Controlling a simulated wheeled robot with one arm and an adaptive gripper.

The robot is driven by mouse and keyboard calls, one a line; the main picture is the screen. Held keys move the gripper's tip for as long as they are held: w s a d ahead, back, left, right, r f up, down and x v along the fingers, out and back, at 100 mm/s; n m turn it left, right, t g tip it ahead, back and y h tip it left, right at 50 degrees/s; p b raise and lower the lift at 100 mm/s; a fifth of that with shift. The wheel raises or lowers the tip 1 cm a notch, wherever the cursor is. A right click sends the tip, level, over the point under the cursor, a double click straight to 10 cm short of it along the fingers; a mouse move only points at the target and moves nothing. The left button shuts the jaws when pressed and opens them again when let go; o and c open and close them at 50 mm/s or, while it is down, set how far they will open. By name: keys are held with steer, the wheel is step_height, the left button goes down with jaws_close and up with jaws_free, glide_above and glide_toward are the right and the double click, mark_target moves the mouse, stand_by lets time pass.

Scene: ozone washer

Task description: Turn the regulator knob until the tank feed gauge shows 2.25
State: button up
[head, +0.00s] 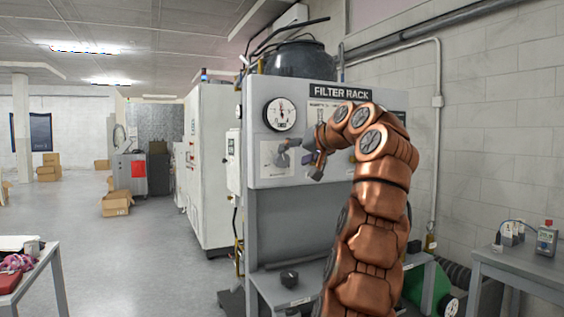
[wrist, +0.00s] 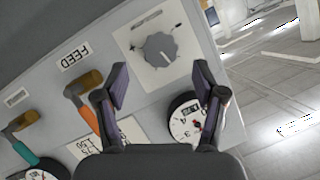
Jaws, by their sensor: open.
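The regulator knob (wrist: 158,47) is grey and round, on a pale square plate with a printed scale, in the wrist view. My gripper (wrist: 160,74) is open, its two dark fingers apart, with the knob beyond the gap between the tips. Nothing is between the fingers. A round white gauge (wrist: 183,122) with a dark rim is partly hidden behind the right finger; its reading is too small to tell. A white gauge (head: 281,114) also shows on the filter rack (head: 262,212) in the head view. There, my gripper (head: 301,159) is in front of the knob's plate (head: 266,153).
In the wrist view, an orange-handled valve (wrist: 85,105) and a teal-handled valve (wrist: 22,135) stand out from the panel near a FEED label (wrist: 74,58). In the head view, a side table (head: 525,270) stands at right. The floor at left is mostly clear.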

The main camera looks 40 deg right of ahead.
mark_target(285, 158)
steer(key=shift+p+x, duration=0.45)
steer(key=shift+x, duration=2.9)
steer(key=shift+c, duration=0.3)
steer(key=c, duration=1.1)
steer(key=shift+s+r+m, duration=0.1)
steer(key=shift+r+m, duration=0.05)
steer(key=shift+m, duration=0.25)
steer(key=shift+m+t+y+p, duration=0.5)
steer(key=shift+m+y+p, duration=0.2)
steer(key=shift+m+p, duration=0.35)
steer(key=shift+r, duration=0.15)
steer(key=shift+f+m+t+y+p, duration=0.25)
steer(key=shift+m+t+y+p, duration=0.05)
steer(key=shift+m+p, duration=0.25)
